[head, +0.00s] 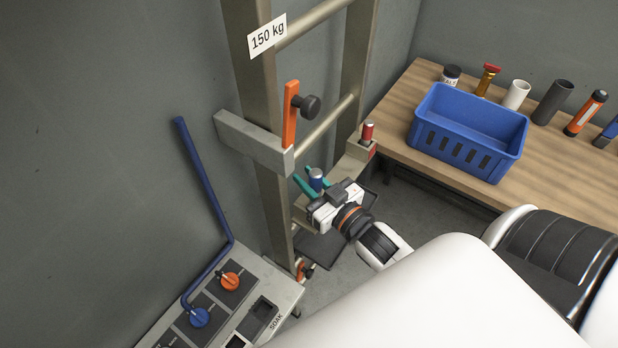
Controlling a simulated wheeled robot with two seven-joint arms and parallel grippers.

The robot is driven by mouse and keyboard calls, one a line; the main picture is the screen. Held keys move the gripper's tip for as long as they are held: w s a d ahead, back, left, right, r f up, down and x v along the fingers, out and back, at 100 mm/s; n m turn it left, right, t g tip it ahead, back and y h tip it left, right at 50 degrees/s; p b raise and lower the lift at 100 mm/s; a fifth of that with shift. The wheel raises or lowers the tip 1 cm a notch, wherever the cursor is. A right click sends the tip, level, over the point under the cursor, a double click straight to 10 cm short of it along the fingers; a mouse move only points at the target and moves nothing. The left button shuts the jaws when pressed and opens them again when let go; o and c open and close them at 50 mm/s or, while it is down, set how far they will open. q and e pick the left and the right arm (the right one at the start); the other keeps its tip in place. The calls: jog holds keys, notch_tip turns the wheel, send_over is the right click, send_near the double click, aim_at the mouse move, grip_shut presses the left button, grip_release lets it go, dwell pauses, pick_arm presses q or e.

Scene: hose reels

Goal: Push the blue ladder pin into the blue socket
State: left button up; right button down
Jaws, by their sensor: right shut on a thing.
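The blue ladder pin (316,180) shows as a short blue cylinder with a paler top, at the ladder's lower bracket. My right gripper (310,181) has its teal fingers on either side of the pin and is shut on it. The pin looks roughly upright. Its lower end and the blue socket are hidden behind the fingers and gripper body, so I cannot tell how deep the pin sits. A red pin (367,133) stands upright at the bracket's far right end. My left gripper is not in view.
The ladder (267,185) stands by the wall, with an orange lever (290,113) and black knob above my gripper. A wooden bench (410,92) at right holds a blue crate (468,168) and several small items. A control panel (277,283) with knobs is at lower left.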

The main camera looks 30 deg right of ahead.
jog(key=shift+f+b, duration=1.6)
jog(key=shift+f, duration=0.85)
jog(key=c, duration=1.1)
grip_release()
jog(key=shift+c, duration=0.2)
jog(key=shift+s+f, duration=0.1)
jog(key=shift+s, duration=0.25)
jog(key=s+d+b, duration=0.1)
jog(key=s+b, duration=0.2)
jog(key=s, duration=0.8)
jog(key=shift+s+d, duration=0.15)
jog(key=shift+d, duration=0.15)
